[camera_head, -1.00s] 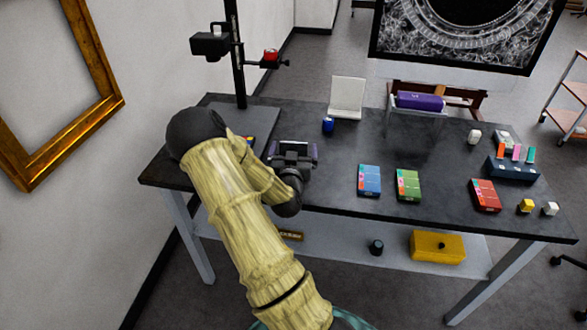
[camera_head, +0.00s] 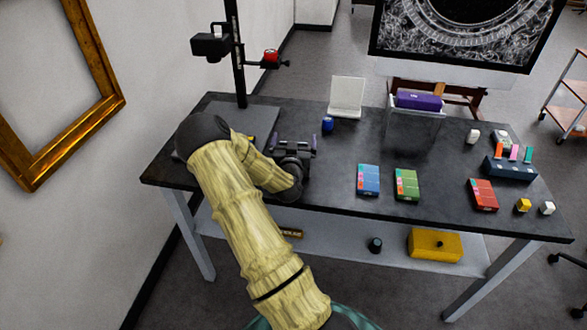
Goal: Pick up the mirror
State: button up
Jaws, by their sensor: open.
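A pale, square upright panel (camera_head: 347,97) stands at the table's back edge and leans back a little; it may be the mirror, but I cannot tell for sure. My gripper (camera_head: 293,139) is open over the dark table top (camera_head: 335,180), in front and to the left of that panel. Its two fingers are spread left and right, with nothing seen between them. The fingertips are apart from the panel. My wrist hides part of the table.
A small blue jar (camera_head: 327,124) stands between gripper and panel. A camera stand (camera_head: 238,60) rises behind left. A clear box with a purple item (camera_head: 419,100) is right of the panel. Blue (camera_head: 368,180), green (camera_head: 407,185) and red (camera_head: 483,195) boxes lie further right.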

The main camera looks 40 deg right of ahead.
jog(key=c, duration=1.7)
jog(key=shift+r, duration=0.2)
notch_tip(320, 180, up, 10)
jog(key=shift+f+b, duration=0.1)
jog(key=shift+b, duration=0.35)
